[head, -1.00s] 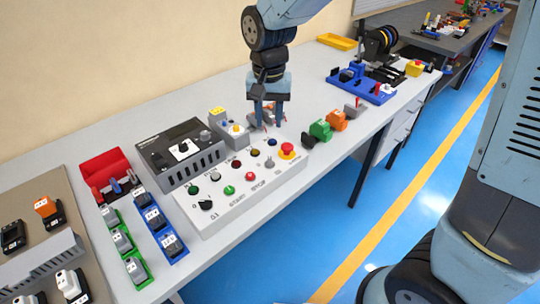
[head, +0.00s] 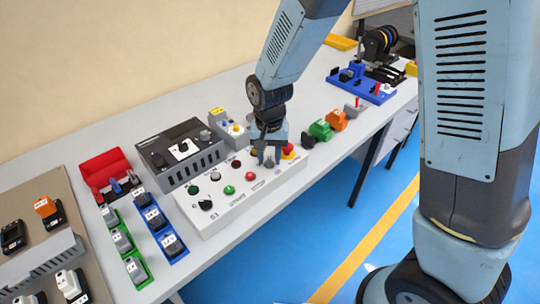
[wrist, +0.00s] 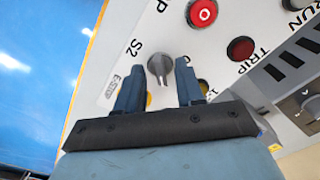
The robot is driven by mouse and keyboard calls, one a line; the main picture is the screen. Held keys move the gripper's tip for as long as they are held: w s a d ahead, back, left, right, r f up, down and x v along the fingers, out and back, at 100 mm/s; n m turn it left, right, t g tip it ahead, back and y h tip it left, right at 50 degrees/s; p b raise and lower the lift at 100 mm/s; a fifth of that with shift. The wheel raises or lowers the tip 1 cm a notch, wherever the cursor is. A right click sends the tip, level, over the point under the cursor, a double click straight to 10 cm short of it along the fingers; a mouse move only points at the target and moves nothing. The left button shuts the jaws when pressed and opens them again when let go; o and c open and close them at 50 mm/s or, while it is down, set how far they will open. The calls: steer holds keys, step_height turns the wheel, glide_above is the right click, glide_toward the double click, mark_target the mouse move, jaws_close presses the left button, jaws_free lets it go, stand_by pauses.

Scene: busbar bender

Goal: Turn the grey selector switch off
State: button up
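The grey selector switch (wrist: 160,66) is a round knob with a raised grip, labelled S2 on the white control panel (wrist: 200,50). My gripper (wrist: 158,60) is open in the wrist view, with one finger on each side of the knob and gaps beside it. Whether the fingertips reach down to the knob's height is unclear.
A red push button (wrist: 202,12) and a dark red lamp (wrist: 241,48) are near the knob. A red emergency stop (head: 288,151) stands right beside my gripper. A black selector (head: 205,204) is at the panel's left end. Green and orange blocks (head: 320,130) lie to the right.

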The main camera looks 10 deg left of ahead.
steer(key=shift+c, duration=0.4)
jaws_close()
steer(key=shift+d+f, duration=0.1)
